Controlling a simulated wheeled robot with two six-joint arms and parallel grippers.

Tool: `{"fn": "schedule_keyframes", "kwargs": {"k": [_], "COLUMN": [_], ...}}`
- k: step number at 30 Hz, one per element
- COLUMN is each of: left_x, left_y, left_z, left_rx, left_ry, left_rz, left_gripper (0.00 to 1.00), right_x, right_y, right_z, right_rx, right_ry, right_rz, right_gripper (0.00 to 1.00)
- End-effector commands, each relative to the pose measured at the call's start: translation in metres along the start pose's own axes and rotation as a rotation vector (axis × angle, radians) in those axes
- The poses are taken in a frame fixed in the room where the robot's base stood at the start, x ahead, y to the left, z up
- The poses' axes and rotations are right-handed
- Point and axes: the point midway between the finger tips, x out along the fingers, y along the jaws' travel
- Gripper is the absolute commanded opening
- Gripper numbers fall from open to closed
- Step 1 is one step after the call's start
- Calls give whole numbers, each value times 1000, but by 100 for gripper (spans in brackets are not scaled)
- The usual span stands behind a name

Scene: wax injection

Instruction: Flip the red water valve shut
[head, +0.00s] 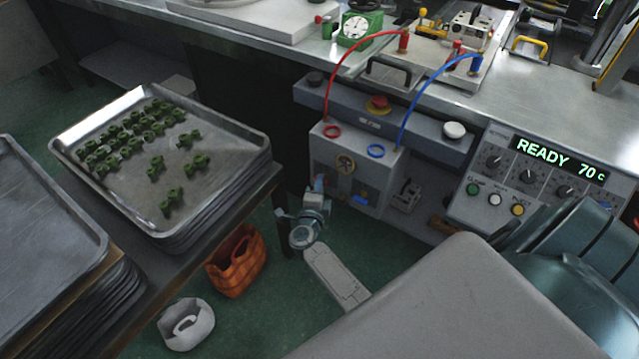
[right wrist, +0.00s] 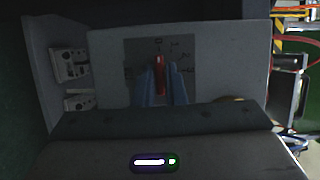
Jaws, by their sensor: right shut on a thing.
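The red water valve's handle (right wrist: 160,75) stands upright in the right wrist view, against a grey marked plate on the light box (head: 385,170). My right gripper (head: 318,186) reaches the lower left of the box's front in the head view. Its two blue fingers (right wrist: 162,84) are on either side of the red handle and shut on it. In the head view the gripper mostly hides the handle. My left gripper is not in view.
A red hose (head: 340,78) and a blue hose (head: 418,90) rise from the box top. A control panel (head: 540,165) reading "READY 70 c" stands to the right. A metal tray (head: 225,200) with green pieces is at left. An orange basket (head: 236,262) is on the floor.

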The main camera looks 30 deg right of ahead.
Motion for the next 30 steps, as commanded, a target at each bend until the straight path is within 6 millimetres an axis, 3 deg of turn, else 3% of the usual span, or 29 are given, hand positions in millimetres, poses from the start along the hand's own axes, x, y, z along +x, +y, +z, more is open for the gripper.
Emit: {"fn": "schedule_keyframes", "kwargs": {"k": [1, 2, 4, 16, 30], "left_x": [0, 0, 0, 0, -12], "left_y": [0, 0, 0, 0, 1], "left_z": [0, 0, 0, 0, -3], "left_rx": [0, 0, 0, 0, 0], "left_ry": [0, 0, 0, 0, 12], "left_rz": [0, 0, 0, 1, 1], "left_gripper": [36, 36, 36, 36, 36], "right_x": [0, 0, 0, -9, -94], "right_y": [1, 1, 1, 2, 2], "right_z": [0, 0, 0, 0, 0], "right_rx": [0, 0, 0, 0, 2], "right_ry": [-1, -1, -1, -1, 0], "right_rz": [1, 1, 1, 2, 3], "right_gripper": [0, 17, 30, 30, 30]}}
